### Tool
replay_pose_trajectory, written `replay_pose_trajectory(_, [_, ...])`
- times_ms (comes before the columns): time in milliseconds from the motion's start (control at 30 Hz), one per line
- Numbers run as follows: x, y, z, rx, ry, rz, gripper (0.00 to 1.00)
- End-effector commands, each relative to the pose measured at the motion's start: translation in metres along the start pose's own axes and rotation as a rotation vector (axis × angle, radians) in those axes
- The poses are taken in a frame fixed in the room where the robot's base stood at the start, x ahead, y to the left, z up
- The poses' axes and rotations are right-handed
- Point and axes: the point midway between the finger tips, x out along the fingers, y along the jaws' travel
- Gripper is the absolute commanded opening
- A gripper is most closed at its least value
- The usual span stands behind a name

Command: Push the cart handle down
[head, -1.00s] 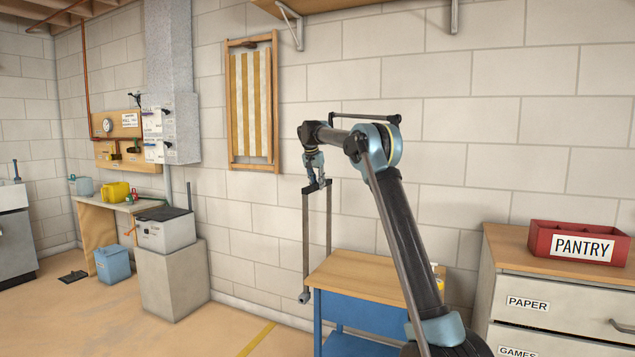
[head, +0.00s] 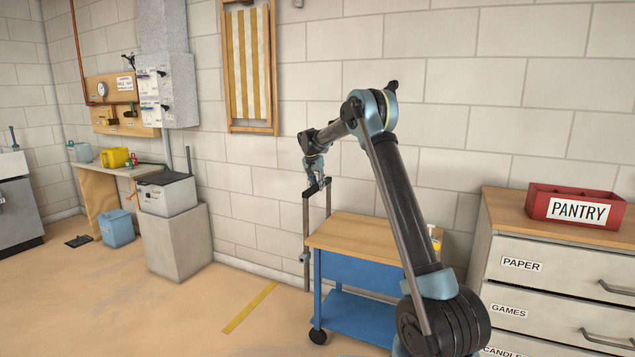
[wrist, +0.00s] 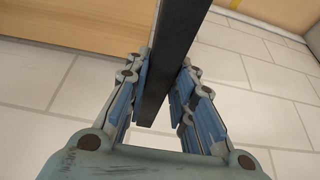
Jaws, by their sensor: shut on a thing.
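The blue cart (head: 362,279) with a wooden top (head: 370,238) stands against the wall. Its dark handle (head: 306,218) rises upright at the cart's left end, two posts joined by a crossbar a little above the cart top. One post also shows below the knob at the cart's corner. My gripper (head: 316,182) is at the crossbar, at the top of the handle. In the wrist view the dark bar of the handle (wrist: 176,45) runs between the two fingers of my gripper (wrist: 161,98), which are shut on it.
A drawer cabinet (head: 533,293) with a red PANTRY box (head: 575,211) stands to the right of the cart. A grey block (head: 176,246) stands to the left against the wall. The floor in front, with a yellow stripe (head: 249,307), is clear.

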Motion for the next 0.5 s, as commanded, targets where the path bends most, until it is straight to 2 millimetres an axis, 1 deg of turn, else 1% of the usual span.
replay_pose_trajectory(300, [0.0033, -0.0003, 0.0030, 0.000, -0.005, 0.001, 0.00])
replay_pose_trajectory(333, [0.0034, -0.0003, 0.0031, 0.000, -0.005, 0.001, 0.25])
replay_pose_trajectory(367, [0.0033, -0.0002, 0.0030, 0.000, -0.005, 0.001, 0.32])
replay_pose_trajectory(400, [0.0032, -0.0002, 0.0029, 0.000, -0.005, 0.001, 0.41])
replay_pose_trajectory(433, [0.0030, -0.0002, 0.0027, 0.000, -0.005, 0.001, 0.43])
replay_pose_trajectory(500, [0.0027, -0.0001, 0.0024, 0.000, -0.004, 0.001, 0.43])
